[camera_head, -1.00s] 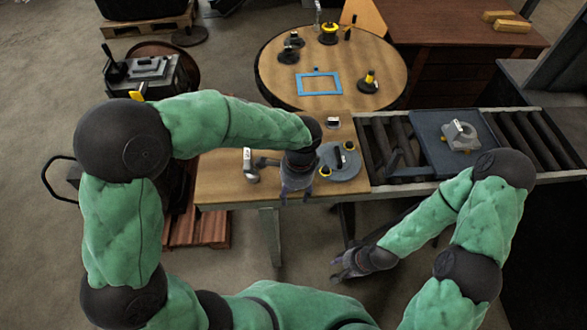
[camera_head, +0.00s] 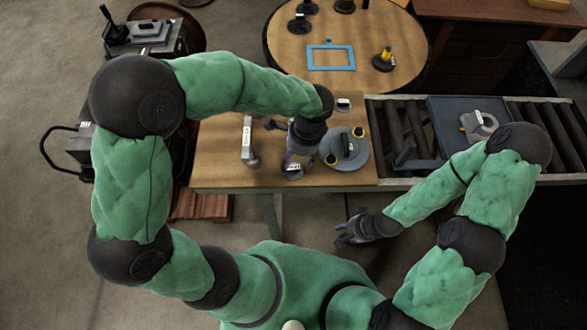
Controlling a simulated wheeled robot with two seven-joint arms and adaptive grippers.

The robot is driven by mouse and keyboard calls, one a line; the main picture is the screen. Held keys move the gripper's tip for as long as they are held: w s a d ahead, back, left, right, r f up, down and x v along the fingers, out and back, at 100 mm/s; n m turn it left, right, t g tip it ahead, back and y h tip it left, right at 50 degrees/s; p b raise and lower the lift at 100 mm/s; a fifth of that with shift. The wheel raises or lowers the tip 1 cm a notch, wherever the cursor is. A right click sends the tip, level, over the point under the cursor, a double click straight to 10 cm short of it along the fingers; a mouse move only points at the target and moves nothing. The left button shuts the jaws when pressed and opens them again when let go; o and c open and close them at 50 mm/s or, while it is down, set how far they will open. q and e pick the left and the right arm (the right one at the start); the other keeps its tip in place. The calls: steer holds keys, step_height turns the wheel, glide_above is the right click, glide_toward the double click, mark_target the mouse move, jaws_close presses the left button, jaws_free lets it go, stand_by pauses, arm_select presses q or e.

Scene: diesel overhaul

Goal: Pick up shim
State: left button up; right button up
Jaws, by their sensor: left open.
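My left gripper (camera_head: 296,166) is open and points down over the wooden bench top (camera_head: 217,150), left of a round grey plate (camera_head: 344,164). A small piece with a white label shows at its fingertips, and I cannot tell whether it touches them. I cannot tell for sure which part is the shim. A small dark part with a white label (camera_head: 343,104) lies at the bench's back edge. My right gripper (camera_head: 347,236) is off the bench's front edge, low and empty, with its fingers apart.
A grey rod-like part (camera_head: 248,142) stands left of my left gripper. The round plate carries a black piece and yellow-topped pins. A roller conveyor (camera_head: 400,130) with a dark tray (camera_head: 442,122) adjoins on the right. A round table (camera_head: 285,48) with a blue frame (camera_head: 331,57) stands behind.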

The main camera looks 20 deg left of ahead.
mark_target(294, 168)
arm_select(q)
steer(key=f, duration=0.1)
steer(key=f+b, duration=0.1)
steer(key=f, duration=0.1)
steer(key=f+b, duration=0.1)
steer(key=f, duration=0.1)
steer(key=shift+s+a, duration=0.3)
steer(key=shift+a, duration=0.1)
steer(key=shift+r, duration=0.1)
jaws_close()
